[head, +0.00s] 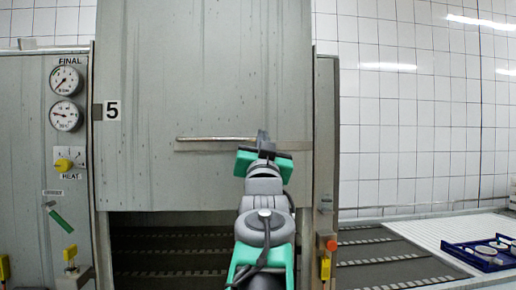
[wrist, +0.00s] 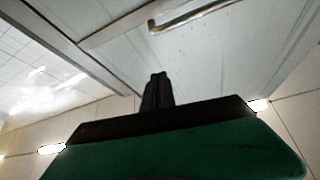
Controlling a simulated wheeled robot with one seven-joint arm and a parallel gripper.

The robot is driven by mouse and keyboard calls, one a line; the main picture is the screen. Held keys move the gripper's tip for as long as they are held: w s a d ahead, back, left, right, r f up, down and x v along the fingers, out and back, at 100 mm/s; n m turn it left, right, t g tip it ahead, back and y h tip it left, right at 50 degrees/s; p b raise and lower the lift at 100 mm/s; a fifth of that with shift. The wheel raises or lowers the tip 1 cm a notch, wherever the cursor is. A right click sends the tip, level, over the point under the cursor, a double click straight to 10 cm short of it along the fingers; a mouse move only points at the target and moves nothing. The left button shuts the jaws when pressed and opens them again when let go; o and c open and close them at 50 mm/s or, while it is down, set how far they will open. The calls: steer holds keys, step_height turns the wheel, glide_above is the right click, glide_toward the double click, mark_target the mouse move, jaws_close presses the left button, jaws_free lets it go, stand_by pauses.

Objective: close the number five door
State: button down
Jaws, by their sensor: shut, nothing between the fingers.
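The number five door (head: 200,80) is a grey metal panel beside a "5" label (head: 112,111). Its lower edge hangs above a dark opening (head: 170,250), so the door stands partly raised. A horizontal bar handle (head: 215,139) is on its lower half; the handle also shows at the top of the wrist view (wrist: 195,15). My gripper (head: 262,136) is shut and empty, in front of the door by the right end of the handle. In the wrist view its fingers (wrist: 158,82) point towards the door, apart from the handle in the picture. I cannot tell whether they touch the panel.
Left of the door are gauges (head: 66,98), a yellow knob (head: 63,165) and a green-handled lever (head: 58,217). A red button (head: 331,245) is on the right post. At right, a conveyor (head: 385,255) leads by a blue tray (head: 480,254) with round pieces.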

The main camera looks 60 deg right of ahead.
steer(key=p+x, duration=0.5)
steer(key=x, duration=0.5)
glide_toward(261, 119)
steer(key=shift+w+d+b, duration=0.25)
steer(key=shift+w+b, duration=0.1)
steer(key=shift+w, duration=0.4)
